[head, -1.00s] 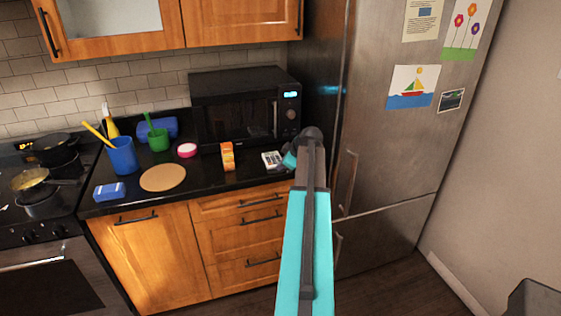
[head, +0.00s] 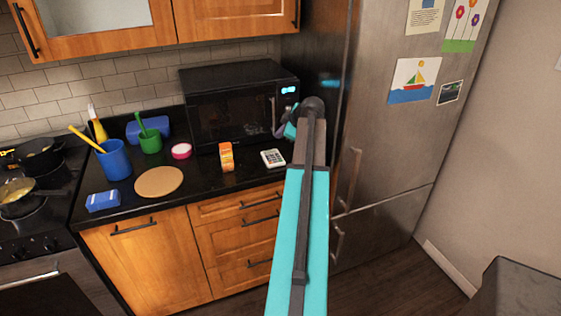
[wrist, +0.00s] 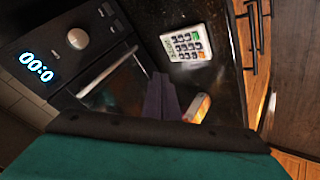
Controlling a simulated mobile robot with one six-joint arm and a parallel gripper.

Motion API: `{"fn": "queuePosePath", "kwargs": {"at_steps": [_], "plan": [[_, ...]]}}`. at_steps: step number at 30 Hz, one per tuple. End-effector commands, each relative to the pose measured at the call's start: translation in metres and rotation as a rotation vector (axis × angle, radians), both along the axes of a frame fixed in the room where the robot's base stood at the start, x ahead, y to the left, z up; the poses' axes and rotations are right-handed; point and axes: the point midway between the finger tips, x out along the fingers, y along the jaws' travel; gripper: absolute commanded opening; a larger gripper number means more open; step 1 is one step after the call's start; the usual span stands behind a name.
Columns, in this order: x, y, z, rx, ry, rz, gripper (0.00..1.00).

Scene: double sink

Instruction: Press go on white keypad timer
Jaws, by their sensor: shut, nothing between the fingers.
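The white keypad timer (head: 273,158) lies on the black counter, in front of the microwave's right side. It also shows in the wrist view (wrist: 185,43), with dark keys and a few green and orange-red ones; its labels are too small to read. My gripper (head: 279,132) is above and behind the timer in the head view, in front of the microwave and partly hidden by my arm. In the wrist view its purple-grey fingers (wrist: 158,76) are together and empty, pointing to the left of the timer and apart from it.
The black microwave (head: 240,105) stands close behind. An orange-and-white box (head: 226,157) stands left of the timer. Further left are a pink-rimmed round item (head: 181,151), a green cup (head: 151,142) and a blue cup (head: 115,160). The fridge (head: 385,140) is on the right.

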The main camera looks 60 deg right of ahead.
Motion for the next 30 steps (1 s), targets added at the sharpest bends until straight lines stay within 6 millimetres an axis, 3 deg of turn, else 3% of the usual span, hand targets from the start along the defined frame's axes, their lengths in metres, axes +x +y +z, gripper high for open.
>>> {"fn": "queuePosePath", "kwargs": {"at_steps": [11, 30], "plan": [[-0.012, -0.010, -0.007, 0.001, 0.001, -0.018, 0.00], [-0.015, -0.012, -0.064, 0.002, 0.001, -0.023, 0.00]]}}
